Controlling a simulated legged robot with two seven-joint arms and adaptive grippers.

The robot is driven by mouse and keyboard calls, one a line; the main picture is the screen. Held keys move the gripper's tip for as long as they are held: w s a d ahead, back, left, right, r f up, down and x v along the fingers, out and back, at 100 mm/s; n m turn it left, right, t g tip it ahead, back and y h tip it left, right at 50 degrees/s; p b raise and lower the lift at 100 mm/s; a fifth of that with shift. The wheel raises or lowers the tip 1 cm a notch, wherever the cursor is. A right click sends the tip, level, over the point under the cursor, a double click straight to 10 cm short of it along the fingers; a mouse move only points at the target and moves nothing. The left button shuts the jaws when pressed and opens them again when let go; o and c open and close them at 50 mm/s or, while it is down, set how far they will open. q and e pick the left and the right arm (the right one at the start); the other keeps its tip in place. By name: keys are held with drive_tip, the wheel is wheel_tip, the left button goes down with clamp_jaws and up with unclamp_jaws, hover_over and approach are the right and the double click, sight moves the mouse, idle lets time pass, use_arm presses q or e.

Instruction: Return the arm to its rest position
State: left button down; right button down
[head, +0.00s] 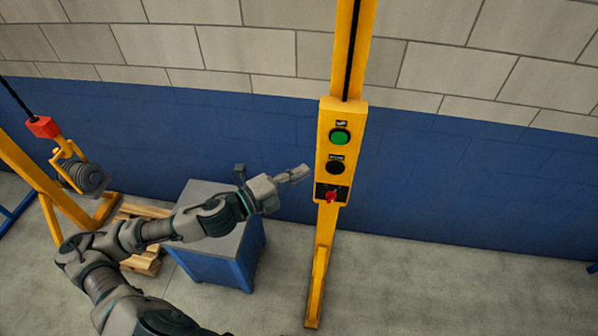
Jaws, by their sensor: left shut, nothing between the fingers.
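My left arm reaches in from the lower left. My left gripper (297,173) is shut and empty, its fingertips pointing right. In the picture it lies just left of the yellow control panel (324,150), apart from it. The panel carries a green button (340,137) at the top, a black button (336,167) below it and a red switch (331,196) at the bottom. My right gripper is out of view.
The panel hangs on a yellow post (351,50). A blue cabinet with a grey top (208,190) stands behind my arm, beside a wooden pallet (147,262). A hoist hook with a red block (43,127) hangs at the left. Floor at the lower right is clear.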

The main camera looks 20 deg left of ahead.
use_arm(q)
drive_tip(key=shift+a, duration=0.1)
drive_tip(key=shift+a, duration=0.3)
drive_tip(key=shift+d, duration=0.1)
